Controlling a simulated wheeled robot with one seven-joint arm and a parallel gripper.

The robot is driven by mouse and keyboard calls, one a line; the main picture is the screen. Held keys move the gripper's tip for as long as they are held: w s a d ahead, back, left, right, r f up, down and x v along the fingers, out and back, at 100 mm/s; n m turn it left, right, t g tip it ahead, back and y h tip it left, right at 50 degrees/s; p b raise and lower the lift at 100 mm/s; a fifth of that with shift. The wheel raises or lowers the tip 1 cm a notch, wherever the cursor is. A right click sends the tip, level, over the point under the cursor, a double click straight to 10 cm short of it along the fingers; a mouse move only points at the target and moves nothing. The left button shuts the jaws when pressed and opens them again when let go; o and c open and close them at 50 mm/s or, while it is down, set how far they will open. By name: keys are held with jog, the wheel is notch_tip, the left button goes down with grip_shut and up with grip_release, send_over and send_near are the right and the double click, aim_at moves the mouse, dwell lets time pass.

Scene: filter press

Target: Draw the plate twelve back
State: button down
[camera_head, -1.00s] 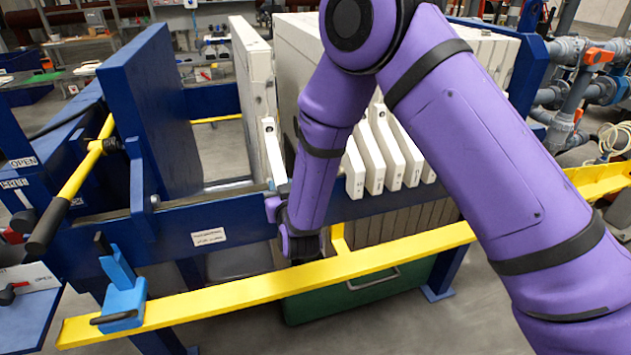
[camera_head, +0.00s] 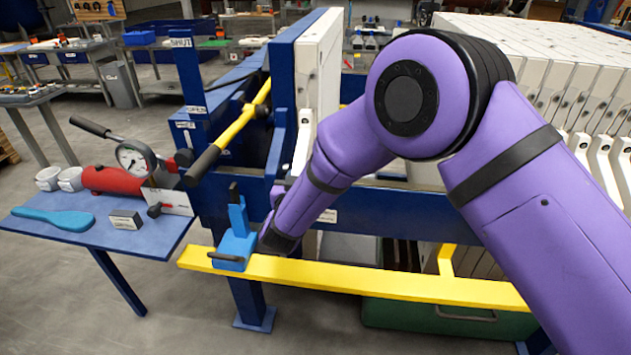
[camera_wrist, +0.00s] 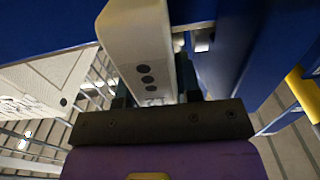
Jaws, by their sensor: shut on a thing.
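A white filter plate (camera_head: 320,70) stands upright at the left of the press, close beside the blue upright head (camera_head: 292,75). I cannot tell whether they touch. My gripper (camera_wrist: 152,98) is shut on the plate's white side handle, which has several dark dots (camera_wrist: 145,62) in the wrist view. In the head view the handle (camera_head: 303,145) shows above my wrist, while the fingers are hidden. The stack of other white plates (camera_head: 560,65) stands well to the right, with a wide gap partly covered by my arm. No plate number is readable.
A yellow bar (camera_head: 370,280) runs along the front, with a blue clamp-like block (camera_head: 235,245) at its left. A yellow lever (camera_head: 235,125) rises left of the head. A blue side table (camera_head: 100,225) holds a red pump with a gauge. A green bin (camera_head: 440,318) lies below.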

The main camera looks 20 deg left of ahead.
jog(key=shift+a, duration=0.25)
jog(key=c, duration=0.8)
grip_release()
jog(key=v, duration=1.1)
jog(key=shift+w, duration=0.1)
